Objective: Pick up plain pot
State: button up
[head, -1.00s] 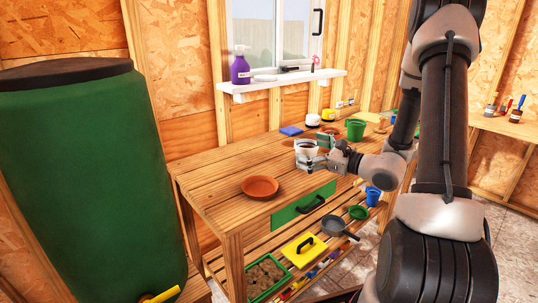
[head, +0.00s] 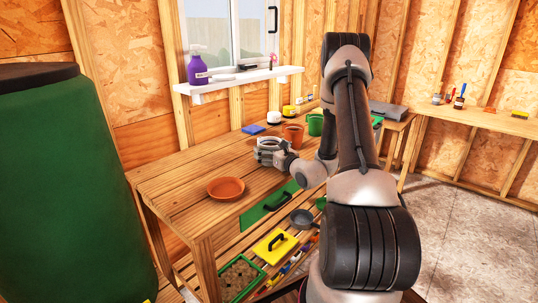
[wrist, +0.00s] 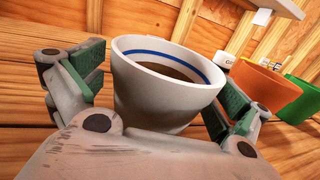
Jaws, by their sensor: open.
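A white pot (wrist: 165,100) with a blue band inside its rim and dark contents stands upright on the wooden bench (head: 165,188). In the wrist view it sits between the open fingers of my gripper (wrist: 155,98), with a gap visible on the right; contact on the left is unclear. In the head view my gripper (head: 270,150) largely hides this pot. A plain orange pot (head: 292,134) stands behind the gripper, to the right in the wrist view (wrist: 264,85). A green pot (head: 315,124) stands beside it.
An orange saucer (head: 226,189) lies on the bench in front. A blue item (head: 253,129) and a white-topped container (head: 274,118) are farther back. A window shelf (head: 240,80) with a purple spray bottle (head: 198,66) overhangs the back. A green barrel (head: 70,190) stands at left.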

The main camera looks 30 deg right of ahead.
jog(key=c, duration=1.1)
jog(key=shift+r, duration=0.15)
